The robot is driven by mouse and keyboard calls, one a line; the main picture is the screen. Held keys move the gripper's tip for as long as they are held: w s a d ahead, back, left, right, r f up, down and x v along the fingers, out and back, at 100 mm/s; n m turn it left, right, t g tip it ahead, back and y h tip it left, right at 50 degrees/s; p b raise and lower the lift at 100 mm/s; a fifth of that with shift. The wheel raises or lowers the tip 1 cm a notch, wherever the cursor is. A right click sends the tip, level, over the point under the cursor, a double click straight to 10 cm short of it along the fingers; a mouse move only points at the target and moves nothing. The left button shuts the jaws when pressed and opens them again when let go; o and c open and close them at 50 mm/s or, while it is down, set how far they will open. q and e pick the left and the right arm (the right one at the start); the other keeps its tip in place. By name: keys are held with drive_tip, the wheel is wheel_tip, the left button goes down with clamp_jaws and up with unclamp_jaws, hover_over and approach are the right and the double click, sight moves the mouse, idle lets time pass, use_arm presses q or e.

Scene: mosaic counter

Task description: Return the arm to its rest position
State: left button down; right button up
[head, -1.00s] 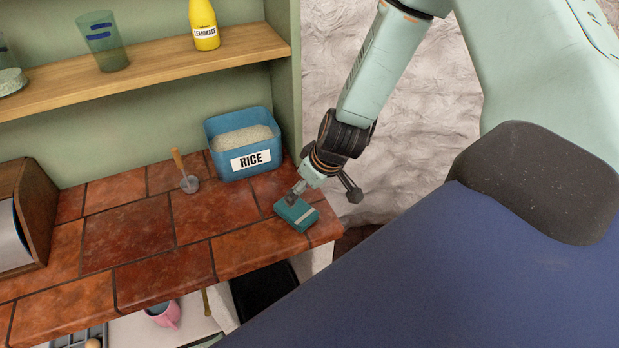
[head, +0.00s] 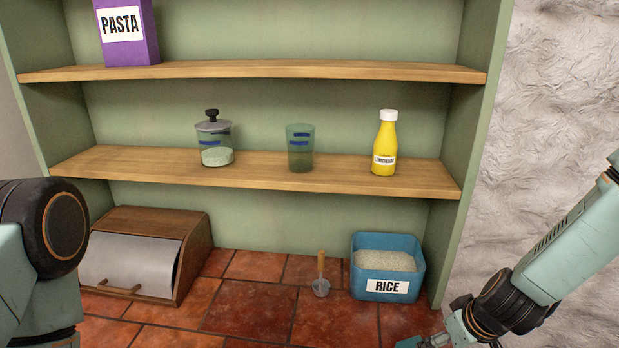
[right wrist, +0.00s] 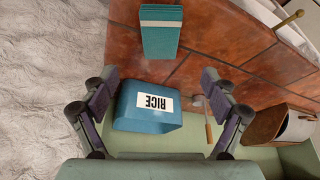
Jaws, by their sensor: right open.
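My right gripper (head: 440,341) is at the bottom right of the head view, low over the counter's right end and cut by the lower edge. In the right wrist view its two fingers (right wrist: 160,78) are spread wide with nothing between them. A teal box with a pale stripe (right wrist: 160,32) lies on the tiled counter beyond the fingertips. A corner of it shows in the head view (head: 409,342). Part of my left arm shows at the left of the head view, but its gripper is out of frame.
A blue rice bin (head: 388,267) and a small scoop (head: 321,277) stand at the counter's back. A bread box (head: 145,250) is at left. The shelf (head: 260,174) holds a lidded jar (head: 214,140), a green glass (head: 300,148) and a yellow lemonade bottle (head: 384,145).

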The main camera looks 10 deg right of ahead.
drive_tip(key=b+x, duration=0.2)
drive_tip(key=x, duration=0.3)
drive_tip(key=shift+f+b, duration=0.25)
drive_tip(key=shift+b, duration=0.15)
drive_tip(key=shift+b+x, duration=0.65)
drive_tip(key=shift+x, duration=0.15)
drive_tip(key=b+x, duration=0.3)
drive_tip(key=x, duration=0.1)
drive_tip(key=shift+w+f, duration=0.2)
drive_tip(key=shift+f, duration=0.15)
drive_tip(key=shift+f+b, duration=0.15)
drive_tip(key=shift+b, duration=0.15)
